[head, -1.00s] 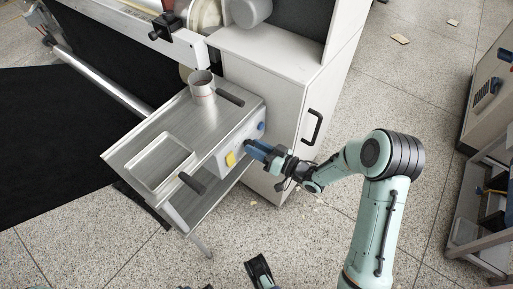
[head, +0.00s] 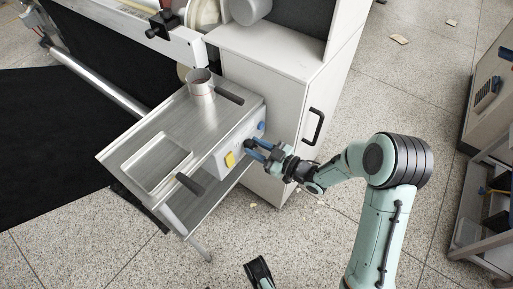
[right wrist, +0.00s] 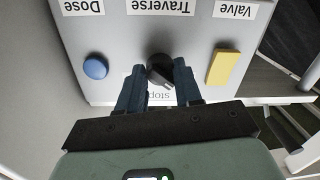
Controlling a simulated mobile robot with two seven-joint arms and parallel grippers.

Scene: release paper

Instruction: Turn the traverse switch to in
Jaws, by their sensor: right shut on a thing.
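The traverse switch is a black rotary knob (right wrist: 159,70) on a light grey control panel (right wrist: 120,30). In the right wrist view the panel reads upside down, with the knob between the "Traverse" label (right wrist: 160,6) and the "stop" label (right wrist: 158,97). My right gripper (right wrist: 157,82) is shut on the knob, its blue fingers on either side. The knob looks slanted; its exact setting is hard to read, as fingers cover nearby markings. In the head view my right gripper (head: 255,150) reaches the panel's face. My left gripper (head: 259,272) is at the bottom edge, away from the panel.
A blue button (right wrist: 95,67) marked "Dose" and a yellow switch (right wrist: 222,67) marked "Valve" flank the knob closely. A metal tray table (head: 150,125) with a cup (head: 201,84) is above the panel. A cabinet (head: 285,105) stands behind.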

